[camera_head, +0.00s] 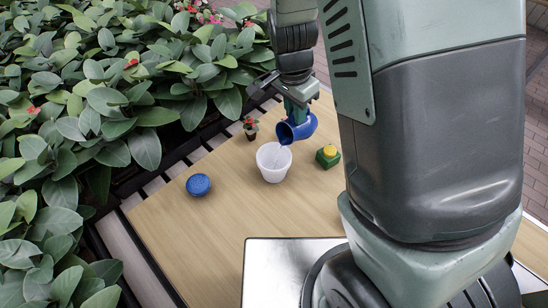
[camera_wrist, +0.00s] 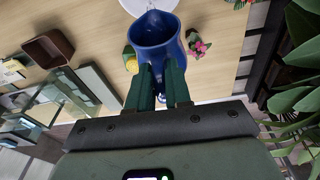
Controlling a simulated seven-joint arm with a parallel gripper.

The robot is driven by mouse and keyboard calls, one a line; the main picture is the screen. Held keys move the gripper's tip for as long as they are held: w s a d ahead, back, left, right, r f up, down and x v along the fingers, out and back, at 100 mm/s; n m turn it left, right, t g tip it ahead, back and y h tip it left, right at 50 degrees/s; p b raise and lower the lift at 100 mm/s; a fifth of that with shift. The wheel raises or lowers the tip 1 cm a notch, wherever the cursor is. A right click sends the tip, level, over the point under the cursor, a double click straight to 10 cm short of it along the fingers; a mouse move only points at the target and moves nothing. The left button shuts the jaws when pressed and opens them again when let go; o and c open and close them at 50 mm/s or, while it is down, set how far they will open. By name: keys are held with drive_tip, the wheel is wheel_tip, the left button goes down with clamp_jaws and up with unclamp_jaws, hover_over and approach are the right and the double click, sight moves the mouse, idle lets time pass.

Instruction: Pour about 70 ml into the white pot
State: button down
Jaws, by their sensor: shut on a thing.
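The white pot (camera_head: 273,165) stands upright on the wooden table; part of its rim shows at the top of the wrist view (camera_wrist: 150,5). A blue jug (camera_head: 300,128) is tilted beside and above the pot, its mouth facing down toward the pot's opening. A pale, clear streak seems to run from the jug's mouth into the pot. The level inside the pot cannot be read. My gripper (camera_wrist: 160,88) is shut on the jug's handle side; the jug (camera_wrist: 152,32) fills the space ahead of the fingers.
A blue round object (camera_head: 198,185) lies left of the pot. A green block with a yellow top (camera_head: 328,157) stands to the right, and a small red-flowered plant (camera_head: 250,128) behind. Dense leafy plants (camera_head: 110,90) border the table's left side. The front-left tabletop is clear.

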drive_tip(key=shift+a, duration=0.1)
drive_tip(key=shift+w+d+f+y, duration=0.15)
drive_tip(key=shift+w+d+y, duration=0.3)
drive_tip(key=shift+d, duration=0.25)
drive_tip(key=shift+w+d+f+g+y, duration=0.35)
drive_tip(key=shift+f+g+y, duration=0.1)
drive_tip(key=shift+g+y, duration=0.15)
drive_tip(key=shift+w+d+f+g+y, duration=0.35)
drive_tip(key=shift+f+g+y, duration=0.1)
drive_tip(key=shift+g, duration=0.25)
drive_tip(key=shift+w+d+r+g+y, duration=0.15)
drive_tip(key=shift+w+d+g+y, duration=0.15)
drive_tip(key=shift+g+y, duration=0.25)
drive_tip(key=shift+w+d+y, duration=0.1)
drive_tip(key=shift+y, duration=0.25)
drive_tip(key=shift+w+d+f+g, duration=0.2)
drive_tip(key=shift+f+g, duration=0.2)
drive_tip(key=shift+g, duration=0.05)
drive_tip(key=shift+f+y, duration=0.1)
drive_tip(key=shift+y, duration=0.3)
